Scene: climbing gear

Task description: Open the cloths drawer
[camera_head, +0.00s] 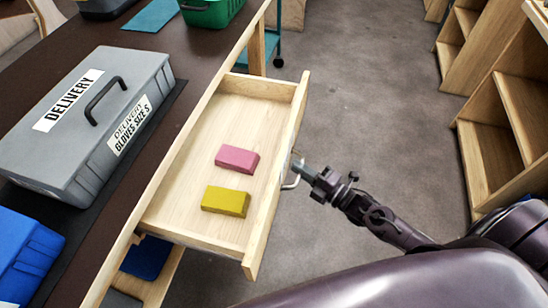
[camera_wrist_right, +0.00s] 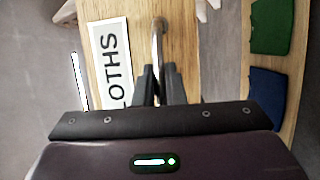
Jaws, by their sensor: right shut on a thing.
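The cloths drawer (camera_head: 240,118) is a pale wooden drawer pulled well out from the dark-topped table. A pink block (camera_head: 238,158) and a yellow block (camera_head: 226,200) lie inside it. My right gripper (camera_head: 301,169) is at the drawer's front and shut on its metal handle (camera_head: 291,182). In the right wrist view my right gripper's fingers (camera_wrist_right: 158,82) close around the handle (camera_wrist_right: 159,42), beside a white label (camera_wrist_right: 112,60) of which "LOTHS" shows. The fingertips are partly hidden against the handle. My left gripper is not in view.
A grey delivery box (camera_head: 84,150) and a blue box (camera_head: 25,250) stand on the dark tabletop (camera_head: 180,48). A green bin (camera_head: 212,12) is at the back. Wooden shelves (camera_head: 500,130) stand at the right. The grey floor (camera_head: 370,100) between is clear.

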